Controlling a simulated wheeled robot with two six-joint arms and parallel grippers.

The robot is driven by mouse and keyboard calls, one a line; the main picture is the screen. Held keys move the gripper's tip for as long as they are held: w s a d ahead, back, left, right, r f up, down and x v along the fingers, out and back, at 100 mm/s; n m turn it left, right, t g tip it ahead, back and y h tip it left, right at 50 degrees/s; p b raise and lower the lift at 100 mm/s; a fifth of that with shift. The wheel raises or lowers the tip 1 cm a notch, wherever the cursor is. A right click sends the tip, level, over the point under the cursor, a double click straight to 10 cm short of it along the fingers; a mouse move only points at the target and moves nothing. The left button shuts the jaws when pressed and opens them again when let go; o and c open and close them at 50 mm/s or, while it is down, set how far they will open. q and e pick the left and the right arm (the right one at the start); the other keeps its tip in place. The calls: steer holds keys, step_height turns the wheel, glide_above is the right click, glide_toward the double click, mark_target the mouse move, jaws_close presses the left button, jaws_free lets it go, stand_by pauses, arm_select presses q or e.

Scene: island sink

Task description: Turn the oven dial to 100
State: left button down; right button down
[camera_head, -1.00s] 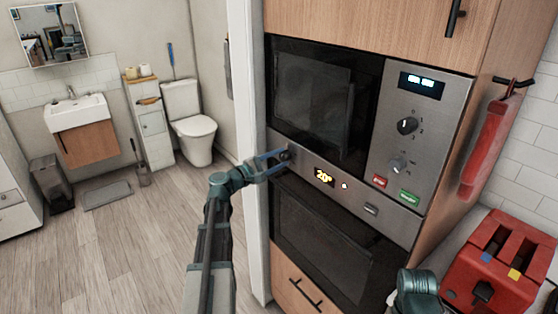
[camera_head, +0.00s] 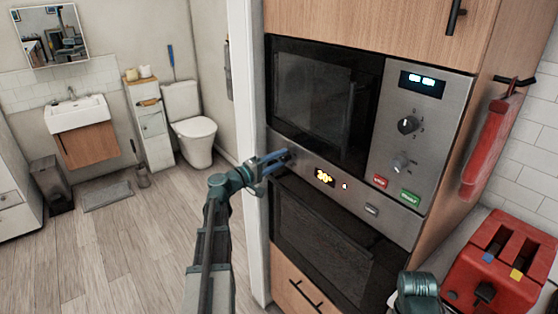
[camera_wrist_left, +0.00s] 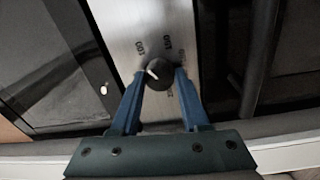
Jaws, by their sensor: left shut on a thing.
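The oven dial (camera_wrist_left: 155,74) is a small dark round knob with a white pointer mark, on the steel strip of the oven. In the left wrist view its pointer tilts to the upper left, and small printed numbers surround it, one looking like 100 on the left. My left gripper (camera_wrist_left: 160,77) has its blue fingers on both sides of the dial, shut on it. In the head view my left gripper (camera_head: 284,156) reaches the left end of the strip and mostly hides the dial. The yellow oven display (camera_head: 325,177) seems to read 30°. My right gripper is out of view.
The microwave (camera_head: 320,95) is above the strip, with its own knobs (camera_head: 407,125) at right. The dark oven door (camera_head: 325,240) is below. A red toaster (camera_head: 500,262) stands at lower right near my right arm. Open floor lies to the left.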

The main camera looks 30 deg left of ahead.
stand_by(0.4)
arm_select(q)
steer(key=shift+c, duration=2)
jaws_free()
steer(key=v, duration=1.4)
steer(key=shift+b, duration=0.35)
